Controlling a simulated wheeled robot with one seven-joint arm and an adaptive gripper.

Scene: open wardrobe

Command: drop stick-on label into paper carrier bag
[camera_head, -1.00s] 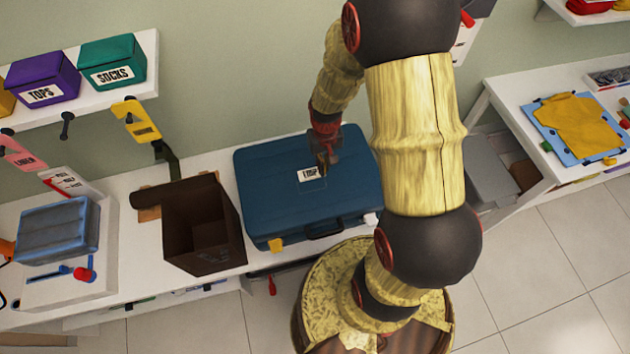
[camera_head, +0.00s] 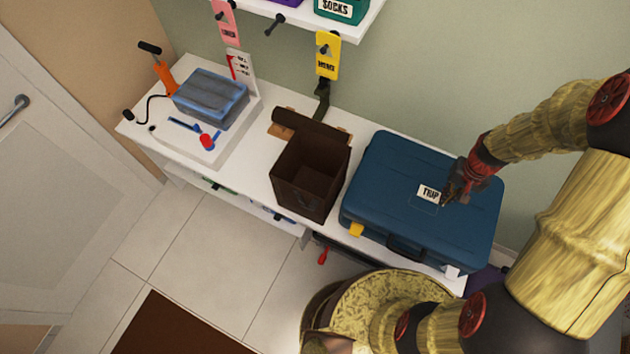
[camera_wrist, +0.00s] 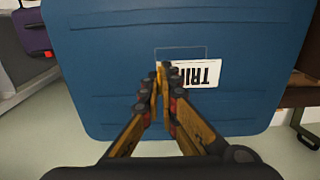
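The stick-on label (camera_head: 429,193) is a small white rectangle printed TRIP in black. It shows over the lid of the blue suitcase (camera_head: 380,165), offset from a thin rectangular outline on the lid. My gripper (camera_head: 447,200) is at the label's right end. In the wrist view my gripper (camera_wrist: 164,70) has its fingertips nearly together at the edge of the label (camera_wrist: 200,74), covering its last letter. It appears shut on that edge; any gap between label and lid is hard to judge. The paper carrier bag (camera_head: 302,187) is dark brown, upright and open-topped, left of the suitcase.
The white bench (camera_head: 262,145) also carries a blue-grey case (camera_head: 211,98) at left. A dark roll (camera_head: 311,126) lies behind the bag. A yellow tag (camera_head: 327,57) hangs above from the shelf (camera_head: 368,18). The suitcase stands close beside the bag.

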